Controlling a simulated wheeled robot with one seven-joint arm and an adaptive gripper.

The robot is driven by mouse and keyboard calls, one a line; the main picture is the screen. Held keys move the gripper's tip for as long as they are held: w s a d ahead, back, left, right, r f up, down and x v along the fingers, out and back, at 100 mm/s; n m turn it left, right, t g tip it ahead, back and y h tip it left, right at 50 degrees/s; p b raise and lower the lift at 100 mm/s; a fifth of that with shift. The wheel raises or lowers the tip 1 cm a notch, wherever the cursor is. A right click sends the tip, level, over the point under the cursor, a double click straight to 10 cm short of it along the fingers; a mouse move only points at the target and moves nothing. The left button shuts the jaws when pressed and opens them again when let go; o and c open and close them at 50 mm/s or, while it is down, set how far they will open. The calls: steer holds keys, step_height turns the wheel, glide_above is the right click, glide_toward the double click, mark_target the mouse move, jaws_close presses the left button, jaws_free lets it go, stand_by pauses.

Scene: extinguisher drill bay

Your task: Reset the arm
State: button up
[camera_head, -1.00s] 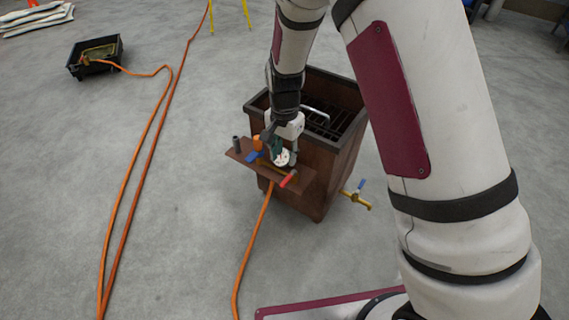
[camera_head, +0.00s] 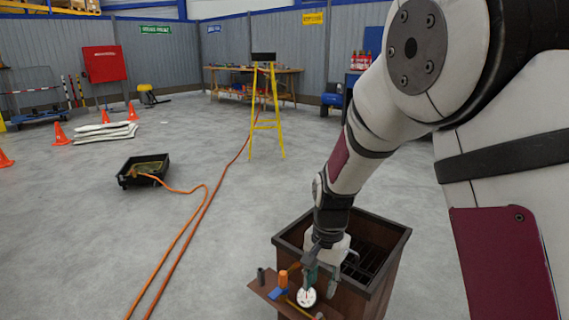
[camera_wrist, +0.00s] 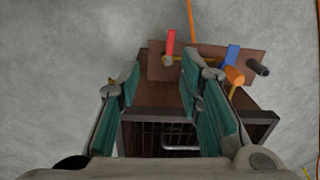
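My gripper (camera_head: 318,272) hangs over the near edge of the brown metal bin (camera_head: 290,242) in the head view, by the side shelf. In the wrist view my gripper (camera_wrist: 160,74) has its two teal-padded fingers spread apart, with nothing held between them. The brown shelf (camera_wrist: 193,74) with its fittings lies beyond the fingertips. A white round gauge (camera_head: 307,297) shows just below the fingers in the head view; whether they touch it I cannot tell.
The shelf carries a red handle (camera_wrist: 170,42), a blue handle (camera_wrist: 232,55), an orange knob (camera_wrist: 235,76) and a dark stub (camera_wrist: 258,67). Orange hoses (camera_head: 187,240) cross the floor. A black tray (camera_head: 143,171) and yellow stand (camera_head: 266,125) stand farther off.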

steer(key=s+d+r+n, duration=0.2)
steer(key=s+d+r, duration=0.1)
steer(key=s+r, duration=0.55)
steer(key=s+d+r+n, duration=0.2)
steer(key=s+r, duration=0.1)
steer(key=s, duration=0.6)
steer(key=s+d+r+n, duration=0.1)
steer(key=s+d+r, duration=0.25)
steer(key=s, duration=0.45)
steer(key=s+d+r+n, duration=0.2)
steer(key=s+r, duration=0.1)
steer(key=s, duration=0.6)
step_height(320, 180, up, 33)
steer(key=t+p, duration=0.4)
steer(key=p, duration=2.6)
steer(key=shift+w+f, duration=0.15)
steer(key=shift+w, duration=0.05)
